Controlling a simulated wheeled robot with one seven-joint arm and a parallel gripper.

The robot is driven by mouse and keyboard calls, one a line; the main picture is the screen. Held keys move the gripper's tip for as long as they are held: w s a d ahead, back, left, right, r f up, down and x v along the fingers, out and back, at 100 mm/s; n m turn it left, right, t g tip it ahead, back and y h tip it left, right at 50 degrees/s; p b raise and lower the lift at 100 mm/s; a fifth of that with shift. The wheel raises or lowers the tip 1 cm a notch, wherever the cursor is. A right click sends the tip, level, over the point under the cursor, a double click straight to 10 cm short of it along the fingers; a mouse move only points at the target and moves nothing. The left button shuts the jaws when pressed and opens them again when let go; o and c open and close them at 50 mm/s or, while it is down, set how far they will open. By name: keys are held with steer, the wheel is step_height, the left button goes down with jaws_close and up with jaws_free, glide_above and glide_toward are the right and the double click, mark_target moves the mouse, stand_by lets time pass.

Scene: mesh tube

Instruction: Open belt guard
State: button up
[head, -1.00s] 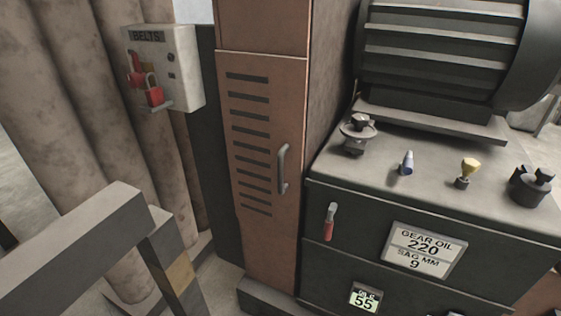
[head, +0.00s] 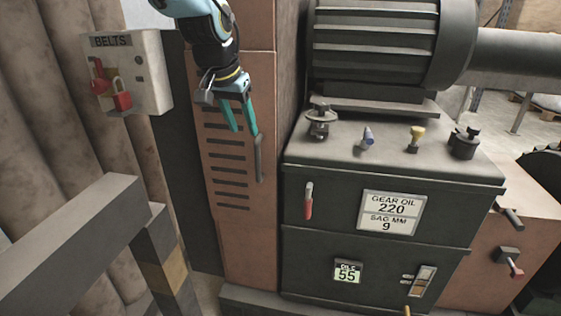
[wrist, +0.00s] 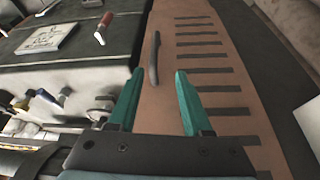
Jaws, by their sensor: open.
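The belt guard (head: 245,222) is a tall brown panel with dark louvre slots, and it looks closed. Its grey bar handle (head: 259,160) stands upright on the right side of the panel. My gripper (head: 243,132) hangs in front of the panel's upper part with its teal fingers open and empty. In the head view its right finger overlaps the top of the handle; I cannot tell whether they touch. In the wrist view, the handle (wrist: 154,60) lies ahead of the gap between the fingers (wrist: 157,73), apart from them. The guard (wrist: 185,20) fills the middle of that view.
A BELTS box (head: 128,72) with a red padlock is on the left. A grey rail (head: 80,235) stands in front at left. Right of the guard is a dark gearbox cabinet (head: 300,255) with a red-handled lever (head: 308,202), knobs on top and a large motor (head: 375,50).

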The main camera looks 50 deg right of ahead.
mark_target(255, 149)
steer(key=x, duration=0.3)
steer(key=p+x, duration=0.1)
steer(key=x, duration=0.3)
steer(key=s+d+x, duration=0.1)
steer(key=x, duration=0.3)
steer(key=shift+r, duration=0.15)
steer(key=shift+w, duration=0.1)
jaws_close()
stand_by(1.1)
